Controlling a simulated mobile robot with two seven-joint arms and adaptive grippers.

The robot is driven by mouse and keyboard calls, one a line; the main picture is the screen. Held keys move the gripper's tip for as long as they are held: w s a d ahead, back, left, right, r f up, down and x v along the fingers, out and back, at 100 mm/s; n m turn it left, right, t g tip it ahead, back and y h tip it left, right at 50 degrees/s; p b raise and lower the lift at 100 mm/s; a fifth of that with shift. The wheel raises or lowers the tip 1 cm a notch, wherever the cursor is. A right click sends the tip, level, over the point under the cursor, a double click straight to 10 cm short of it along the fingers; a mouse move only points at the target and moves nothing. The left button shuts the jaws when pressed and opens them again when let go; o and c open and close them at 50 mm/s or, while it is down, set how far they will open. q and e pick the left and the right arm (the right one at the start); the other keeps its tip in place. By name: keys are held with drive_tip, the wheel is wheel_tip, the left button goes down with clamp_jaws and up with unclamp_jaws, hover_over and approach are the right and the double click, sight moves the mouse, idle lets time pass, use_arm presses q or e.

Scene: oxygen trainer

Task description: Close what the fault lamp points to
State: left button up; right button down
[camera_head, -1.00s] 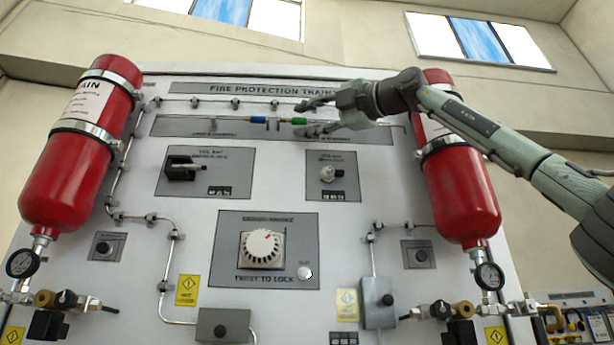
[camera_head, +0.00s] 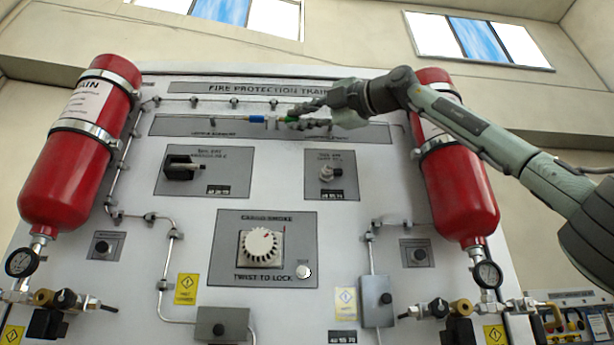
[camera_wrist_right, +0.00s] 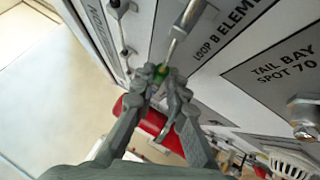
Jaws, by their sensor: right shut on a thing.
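A trainer board (camera_head: 385,215) fills the head view. Near its top, a grey strip (camera_head: 190,126) carries a thin line with a blue sleeve (camera_head: 256,119) and a green connector (camera_head: 291,120). My right gripper (camera_head: 294,118) comes from the right and is shut on the green connector, which shows between its fingertips in the right wrist view (camera_wrist_right: 161,71). The fingers partly hide the connector. A small round white lamp or button (camera_head: 303,271) sits beside the cargo smoke knob (camera_head: 262,247); I cannot tell whether it is lit. My left gripper is not in view.
Below the strip are a black rotary switch (camera_head: 182,168) and a small metal knob (camera_head: 328,173). Red cylinders stand left (camera_head: 75,150) and right (camera_head: 458,190), the right one behind my right arm. Pipes and clips run along the board.

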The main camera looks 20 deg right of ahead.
drive_tip(key=shift+w+a+f, duration=0.1)
drive_tip(key=shift+w+a, duration=0.1)
drive_tip(key=shift+a, duration=0.6)
drive_tip(key=c, duration=1.5)
unclamp_jaws()
drive_tip(key=shift+a, duration=0.1)
drive_tip(key=shift+c, duration=0.2)
drive_tip(key=shift+s+d, duration=0.25)
drive_tip(key=shift+d, duration=0.05)
drive_tip(key=v, duration=1.1)
drive_tip(key=shift+s, duration=0.2)
